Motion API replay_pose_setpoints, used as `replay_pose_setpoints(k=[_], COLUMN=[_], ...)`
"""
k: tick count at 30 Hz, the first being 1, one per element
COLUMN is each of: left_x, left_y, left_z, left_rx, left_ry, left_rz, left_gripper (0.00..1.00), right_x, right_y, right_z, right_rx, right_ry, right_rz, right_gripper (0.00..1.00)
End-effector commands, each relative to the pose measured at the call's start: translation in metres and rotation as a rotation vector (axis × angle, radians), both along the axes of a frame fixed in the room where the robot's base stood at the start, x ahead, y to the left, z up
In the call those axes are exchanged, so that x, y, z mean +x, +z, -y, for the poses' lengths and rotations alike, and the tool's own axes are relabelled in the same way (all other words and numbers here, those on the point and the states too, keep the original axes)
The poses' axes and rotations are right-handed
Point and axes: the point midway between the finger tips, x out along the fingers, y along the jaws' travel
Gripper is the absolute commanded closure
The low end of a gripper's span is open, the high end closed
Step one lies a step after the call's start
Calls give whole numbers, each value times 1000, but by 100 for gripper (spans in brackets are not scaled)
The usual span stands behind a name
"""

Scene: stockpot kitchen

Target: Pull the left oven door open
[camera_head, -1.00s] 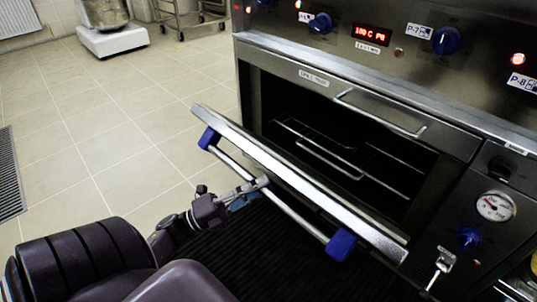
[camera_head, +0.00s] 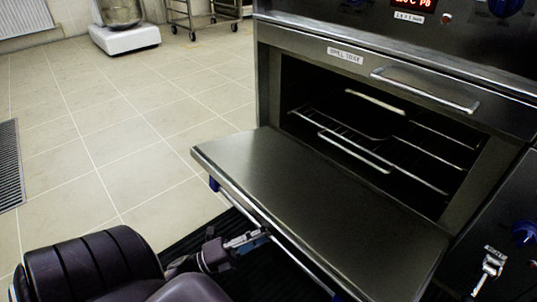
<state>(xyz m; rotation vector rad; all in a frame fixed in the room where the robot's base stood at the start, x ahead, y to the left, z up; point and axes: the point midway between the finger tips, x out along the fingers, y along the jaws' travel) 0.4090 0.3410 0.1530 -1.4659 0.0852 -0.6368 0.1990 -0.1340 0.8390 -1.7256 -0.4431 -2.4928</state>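The oven door (camera_head: 315,205) is hinged down and lies close to level in front of the dark oven opening (camera_head: 375,130). Its handle bar (camera_head: 290,252) runs along the door's front edge, with blue end mounts (camera_head: 214,184). My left gripper (camera_head: 252,239) is at this bar, its fingertips reaching it from the left and below. The fingers look closed around the bar, though the door edge partly hides the contact. My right gripper is not in view.
Wire racks (camera_head: 370,150) are inside the oven. A panel with a towel-bar-like handle (camera_head: 425,90) is above the opening. A key (camera_head: 490,268) and blue knob (camera_head: 525,232) are at the right. A wheeled rack (camera_head: 203,15) stands far back.

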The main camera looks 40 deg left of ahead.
Motion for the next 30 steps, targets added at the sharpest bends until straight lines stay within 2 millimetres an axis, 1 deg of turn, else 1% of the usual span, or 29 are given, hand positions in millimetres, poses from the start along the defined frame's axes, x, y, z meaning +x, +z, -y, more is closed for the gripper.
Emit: replay_pose_setpoints(k=[2, 13, 14, 18, 26, 30], left_x=[0, -1, -1, 0, 0, -8], left_y=[-3, -3, -3, -3, -2, -5], left_z=[1, 1, 1, 1, 0, -4], left_rx=[0, 1, 1, 0, 0, 1], left_ry=[-3, -4, -4, -3, -2, -2], left_rz=[-2, 0, 0, 0, 2, 0], left_gripper=[100, 100, 80, 64, 63, 63], right_x=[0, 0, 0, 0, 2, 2], right_y=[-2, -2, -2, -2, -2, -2], right_z=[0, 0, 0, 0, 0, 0], right_rx=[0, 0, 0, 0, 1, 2], right_ry=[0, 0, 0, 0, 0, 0], right_rz=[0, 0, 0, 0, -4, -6], right_gripper=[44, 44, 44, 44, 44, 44])
